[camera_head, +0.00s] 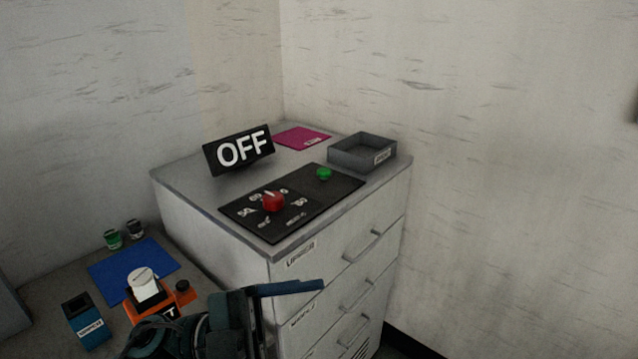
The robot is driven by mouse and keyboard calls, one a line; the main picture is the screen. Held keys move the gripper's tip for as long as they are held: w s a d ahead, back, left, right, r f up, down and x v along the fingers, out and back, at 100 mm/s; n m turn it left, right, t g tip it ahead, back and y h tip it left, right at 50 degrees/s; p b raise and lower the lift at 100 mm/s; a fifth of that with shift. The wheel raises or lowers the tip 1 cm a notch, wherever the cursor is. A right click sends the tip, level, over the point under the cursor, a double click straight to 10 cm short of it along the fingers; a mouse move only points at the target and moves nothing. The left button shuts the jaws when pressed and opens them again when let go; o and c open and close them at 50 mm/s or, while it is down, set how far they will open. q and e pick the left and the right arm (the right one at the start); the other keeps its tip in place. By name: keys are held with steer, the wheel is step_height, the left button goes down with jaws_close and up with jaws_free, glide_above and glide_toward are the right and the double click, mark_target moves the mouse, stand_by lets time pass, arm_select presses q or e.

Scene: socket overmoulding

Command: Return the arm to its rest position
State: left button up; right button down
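My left gripper (290,288) shows at the bottom of the head view, its arm coming in from the lower left. A long dark blue finger points right, in front of the drawer cabinet (235,220) in the picture. The other finger is not clearly visible, so I cannot tell whether the gripper is open or shut. I see nothing held in it. My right gripper is not in view.
The cabinet top carries a black OFF sign (240,150), a control panel with a red knob (273,202) and green button (324,173), a magenta sheet (300,137) and a grey tray (347,157). An orange device (150,302) and blue mat (115,268) lie lower left.

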arm_select(q)
steer(key=w+a+f+n+t+y, duration=0.4)
steer(key=f+n+t+y, duration=0.1)
steer(key=n+t, duration=0.45)
steer(key=w+a+f+n+t+y, duration=0.35)
steer(key=f+n+t, duration=0.25)
steer(key=n+t, duration=0.35)
steer(key=s+a+f+n+g+y, duration=0.2)
steer(key=s+f+n+g+y, duration=0.1)
steer(key=f, duration=0.7)
steer(key=s+a+f+n+g+y, duration=0.3)
steer(key=s+f+y, duration=0.3)
steer(key=f, duration=0.5)
steer(key=shift+s+a+f+g, duration=0.35)
steer(key=shift+s+g, duration=0.45)
steer(key=shift+s, duration=0.2)
